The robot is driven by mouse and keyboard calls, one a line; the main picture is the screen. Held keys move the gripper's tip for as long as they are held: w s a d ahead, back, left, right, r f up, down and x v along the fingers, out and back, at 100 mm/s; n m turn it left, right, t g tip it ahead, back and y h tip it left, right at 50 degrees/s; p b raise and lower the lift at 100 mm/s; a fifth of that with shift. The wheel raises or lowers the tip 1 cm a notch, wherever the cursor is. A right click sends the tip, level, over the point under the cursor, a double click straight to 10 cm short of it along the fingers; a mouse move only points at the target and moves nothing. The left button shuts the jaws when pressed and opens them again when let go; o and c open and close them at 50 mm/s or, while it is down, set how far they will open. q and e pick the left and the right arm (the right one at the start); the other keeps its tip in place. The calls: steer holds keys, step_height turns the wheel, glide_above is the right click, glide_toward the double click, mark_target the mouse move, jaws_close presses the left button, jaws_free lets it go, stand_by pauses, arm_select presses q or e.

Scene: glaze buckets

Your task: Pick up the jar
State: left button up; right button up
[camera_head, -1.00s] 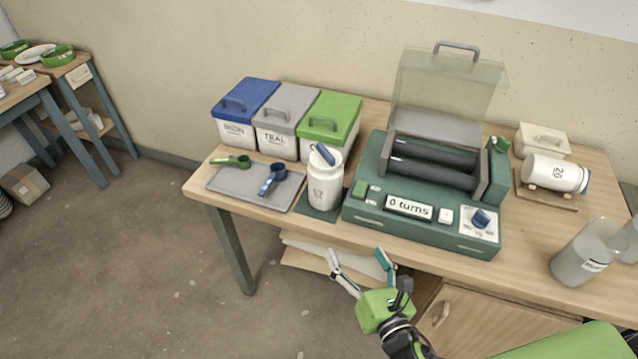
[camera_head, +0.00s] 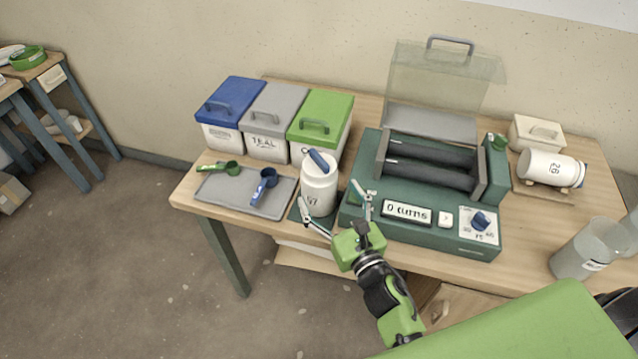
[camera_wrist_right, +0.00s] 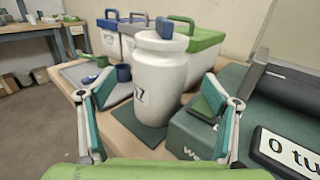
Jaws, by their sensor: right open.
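The white jar (camera_head: 319,188) with a blue bar across its top stands upright on a dark green mat at the table's front edge. In the right wrist view the jar (camera_wrist_right: 160,80) is upright between and beyond my spread fingers, with its lower part on the mat (camera_wrist_right: 143,130). My right gripper (camera_head: 336,207) is open and empty in front of the jar, one finger to each side of it; the fingers also show in the right wrist view (camera_wrist_right: 163,118). I cannot tell whether either finger touches it. A second white jar (camera_head: 548,168) lies on its side on a wooden rest at the right. My left gripper is not in view.
The green roller machine (camera_head: 430,238), reading "0 turns", stands close right of the jar. A grey tray (camera_head: 220,193) with green and blue scoops is to its left. Three lidded bins (camera_head: 268,148) stand behind. A clear beaker (camera_head: 585,252) stands at the right edge.

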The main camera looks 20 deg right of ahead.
steer(key=shift+w+a, duration=0.1)
steer(key=shift+w, duration=0.55)
steer(key=w, duration=0.2)
steer(key=w+p, duration=0.1)
steer(key=w, duration=0.1)
steer(key=shift+w+a, duration=0.2)
steer(key=shift+w, duration=0.1)
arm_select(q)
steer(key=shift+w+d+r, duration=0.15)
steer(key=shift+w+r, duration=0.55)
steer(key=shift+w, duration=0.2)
arm_select(e)
steer(key=shift+w, duration=0.25)
steer(key=shift+c, duration=0.4)
steer(key=c, duration=1.3)
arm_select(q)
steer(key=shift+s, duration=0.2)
arm_select(e)
steer(key=shift+w+r, duration=0.1)
steer(key=shift+r, duration=0.1)
steer(key=shift+c, duration=1)
